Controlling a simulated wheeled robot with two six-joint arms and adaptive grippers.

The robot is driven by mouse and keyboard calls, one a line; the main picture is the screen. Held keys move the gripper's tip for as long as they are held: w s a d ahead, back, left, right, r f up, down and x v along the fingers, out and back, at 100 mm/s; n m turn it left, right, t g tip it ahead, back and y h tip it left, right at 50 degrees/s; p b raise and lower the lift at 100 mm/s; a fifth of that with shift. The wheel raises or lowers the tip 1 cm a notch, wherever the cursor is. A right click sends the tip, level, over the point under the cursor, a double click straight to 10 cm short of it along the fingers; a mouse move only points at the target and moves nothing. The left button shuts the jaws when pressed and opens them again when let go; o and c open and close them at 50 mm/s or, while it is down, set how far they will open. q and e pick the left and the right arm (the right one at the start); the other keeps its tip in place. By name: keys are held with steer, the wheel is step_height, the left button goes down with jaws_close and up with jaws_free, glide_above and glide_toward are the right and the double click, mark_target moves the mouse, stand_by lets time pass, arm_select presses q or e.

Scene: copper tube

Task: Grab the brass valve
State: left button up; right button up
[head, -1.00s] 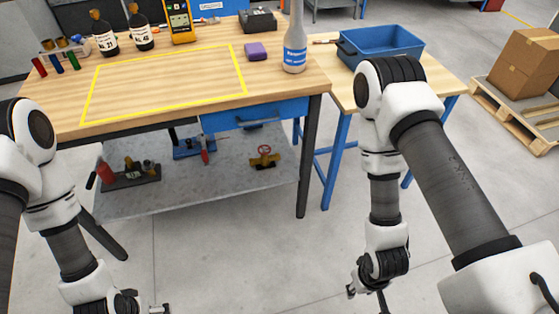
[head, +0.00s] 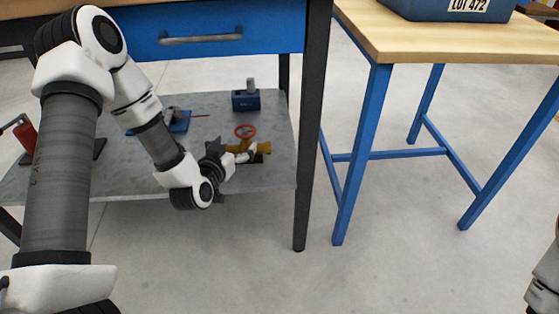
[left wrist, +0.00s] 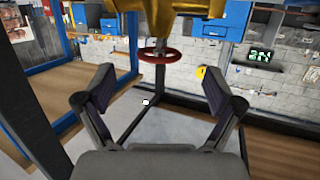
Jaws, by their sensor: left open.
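The brass valve (head: 263,148) with its red handwheel (head: 245,131) sits on the grey lower shelf under the workbench. My left gripper (head: 230,155) is open just to the left of the valve and partly covers its left side. In the left wrist view, the brass body (left wrist: 180,8) is at the top edge, cut off, and the red handwheel (left wrist: 160,56) lies below it. The open fingers of the left gripper (left wrist: 158,80) stand apart with nothing between them; contact cannot be told. My right gripper is out of view.
The grey shelf (head: 255,178) also holds a blue vise-like block (head: 246,100) behind the valve and a red-handled tool (head: 26,134) at left. A black table leg (head: 309,150) stands right of the valve, and a blue drawer (head: 220,36) hangs above.

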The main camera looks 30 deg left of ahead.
mark_target(244, 134)
arm_select(q)
steer(key=b+x, duration=0.1)
steer(key=x, duration=0.1)
steer(key=b+x, duration=0.3)
steer(key=x, duration=0.1)
steer(key=shift+w+f, duration=0.15)
steer(key=shift+f, duration=0.15)
steer(key=shift+w+b, duration=0.3)
steer(key=shift+w, duration=0.05)
steer(key=shift+r, duration=0.15)
steer(key=c, duration=1.5)
jaws_close()
steer(key=shift+r, duration=0.1)
